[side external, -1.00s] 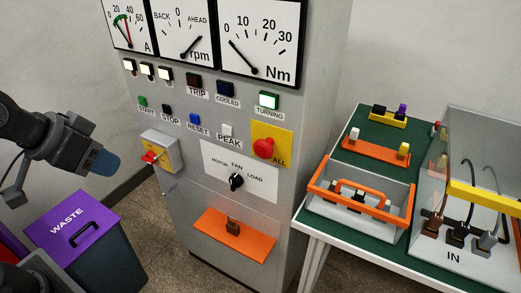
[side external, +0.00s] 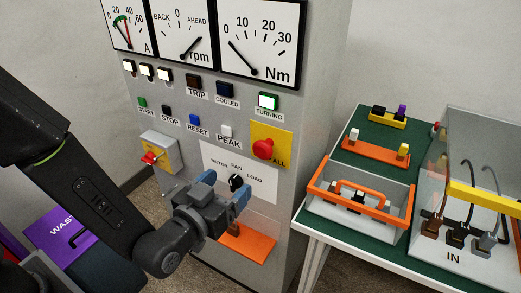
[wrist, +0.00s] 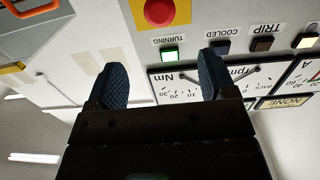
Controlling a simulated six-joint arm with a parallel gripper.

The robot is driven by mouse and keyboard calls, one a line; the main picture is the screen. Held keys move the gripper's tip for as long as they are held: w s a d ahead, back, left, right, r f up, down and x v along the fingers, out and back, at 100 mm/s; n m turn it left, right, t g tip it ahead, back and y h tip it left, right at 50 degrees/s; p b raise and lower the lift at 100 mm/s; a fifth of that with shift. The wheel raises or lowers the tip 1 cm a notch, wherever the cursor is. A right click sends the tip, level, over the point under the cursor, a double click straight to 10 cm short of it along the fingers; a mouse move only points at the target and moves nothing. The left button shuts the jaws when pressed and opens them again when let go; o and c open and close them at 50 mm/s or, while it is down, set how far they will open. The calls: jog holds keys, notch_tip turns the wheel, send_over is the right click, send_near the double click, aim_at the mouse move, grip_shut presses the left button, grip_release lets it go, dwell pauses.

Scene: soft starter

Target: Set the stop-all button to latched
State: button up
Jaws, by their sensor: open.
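The stop-all button is a red mushroom knob (side external: 263,148) on a yellow plate (side external: 284,150) at the right side of the grey cabinet front. It also shows at the top of the wrist view (wrist: 159,11), upside down. I cannot tell from its height whether it is pushed in. My gripper (side external: 222,190) has blue fingertips and is open and empty. In the side view it is in front of the cabinet, below the button, near the selector knob (side external: 236,182). In the wrist view the fingers (wrist: 160,85) are spread apart with the button beyond them.
A red-handled switch (side external: 150,158) is on the cabinet's left. The TURNING lamp (side external: 268,101) glows green. An orange shelf (side external: 246,245) juts out below my gripper. A green-topped table (side external: 340,125) with an orange-rimmed box (side external: 397,229) stands right. A purple waste bin (side external: 50,237) is left.

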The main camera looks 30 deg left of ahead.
aim_at(260, 151)
jog(key=w, duration=1.3)
jog(key=shift+w+d+f, duration=0.1)
jog(key=shift+w, duration=0.1)
jog(key=c, duration=1.3)
jog(key=shift+o, duration=0.2)
jog(key=shift+w, duration=0.8)
jog(key=o, duration=1.3)
jog(key=shift+c, duration=0.2)
